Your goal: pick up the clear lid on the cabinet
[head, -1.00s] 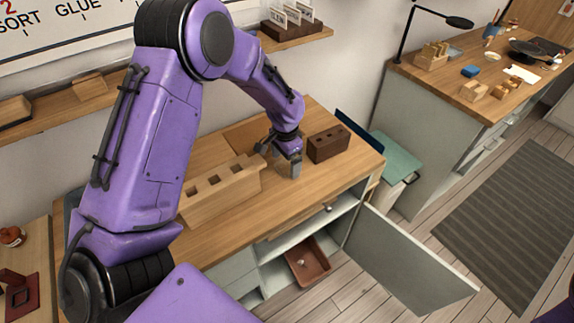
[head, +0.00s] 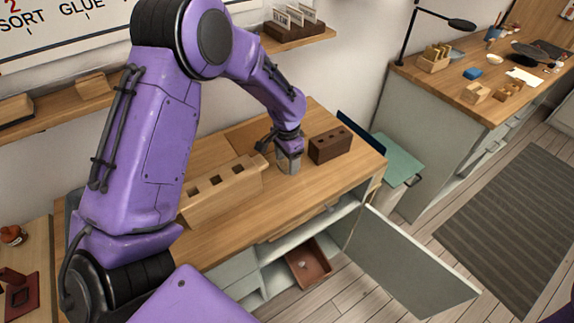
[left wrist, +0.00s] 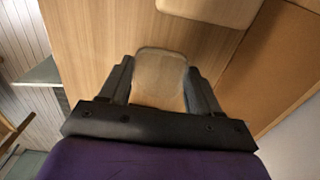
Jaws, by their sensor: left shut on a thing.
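The clear lid (left wrist: 160,78) shows in the left wrist view as a see-through, rounded piece between my two fingers, with wood grain visible through it. My left gripper (left wrist: 158,88) is shut on it, one dark finger on each side. In the head view my left gripper (head: 289,162) is low over the wooden top of the cabinet (head: 235,222), between a pale slotted block and a dark brown block. The lid is hard to make out there, and I cannot tell whether it touches the top. My right gripper is not in view.
The pale slotted block (head: 222,190) stands left of the gripper and the dark brown block (head: 330,146) close on its right. A cabinet door (head: 410,262) hangs open below, beside a brown tray (head: 308,264). The front of the top is clear.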

